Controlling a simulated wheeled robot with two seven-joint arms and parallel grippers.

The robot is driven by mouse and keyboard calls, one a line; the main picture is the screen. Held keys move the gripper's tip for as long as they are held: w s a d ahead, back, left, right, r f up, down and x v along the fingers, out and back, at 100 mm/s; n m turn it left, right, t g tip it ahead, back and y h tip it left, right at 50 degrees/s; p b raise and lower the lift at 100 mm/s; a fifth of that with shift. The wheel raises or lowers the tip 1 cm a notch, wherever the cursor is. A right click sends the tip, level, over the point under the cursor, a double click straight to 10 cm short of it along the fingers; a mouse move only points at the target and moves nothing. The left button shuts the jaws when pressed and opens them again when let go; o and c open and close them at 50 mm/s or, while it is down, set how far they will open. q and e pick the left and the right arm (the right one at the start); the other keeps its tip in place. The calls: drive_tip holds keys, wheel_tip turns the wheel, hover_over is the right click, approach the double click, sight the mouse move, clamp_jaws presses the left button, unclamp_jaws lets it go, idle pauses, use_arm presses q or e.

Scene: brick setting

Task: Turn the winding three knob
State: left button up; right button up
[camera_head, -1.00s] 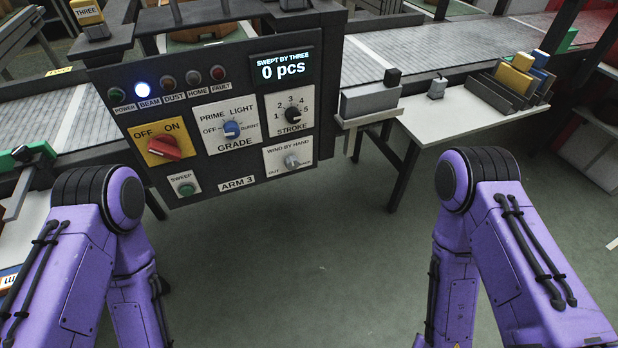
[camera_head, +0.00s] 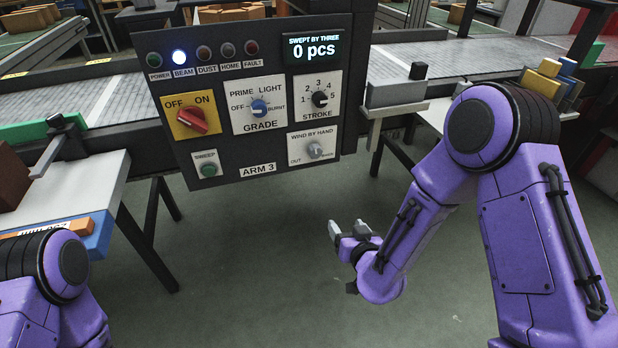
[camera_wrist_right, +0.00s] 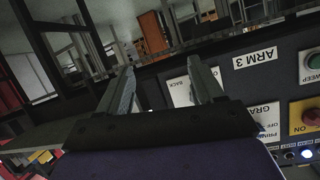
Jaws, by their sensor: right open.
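The winding knob (camera_head: 315,150) is a small grey dial on the white "WIND BY HAND" plate, at the lower right of the dark "ARM 3" panel (camera_head: 232,135). "OUT" is printed at the plate's lower left. My right gripper (camera_head: 349,228) is open and empty, below and slightly right of the knob, clearly apart from it. In the right wrist view its two fingers (camera_wrist_right: 162,66) stand apart with the panel upside down behind them. There I cannot make out the winding knob; a finger covers part of its plate. My left gripper is out of view.
The panel also has a red switch (camera_head: 192,121), a blue grade knob (camera_head: 259,107), a black stroke knob (camera_head: 320,98) and a green sweep button (camera_head: 208,170). A grey box (camera_head: 394,93) on a ledge juts out right of the panel. The floor below is clear.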

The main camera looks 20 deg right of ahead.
sight(316, 155)
drive_tip(key=w+a+r+n+t+y+b, duration=0.1)
drive_tip(key=w+a+r+n+t, duration=0.2)
drive_tip(key=w+r, duration=0.55)
drive_tip(key=shift+m+t, duration=0.6)
drive_tip(key=w, duration=0.2)
drive_tip(key=w+r, duration=0.1)
drive_tip(key=w, duration=0.5)
drive_tip(key=shift+r, duration=0.35)
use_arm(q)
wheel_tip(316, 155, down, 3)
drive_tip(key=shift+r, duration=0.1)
use_arm(e)
drive_tip(key=shift+c, duration=0.4)
drive_tip(key=c, duration=1)
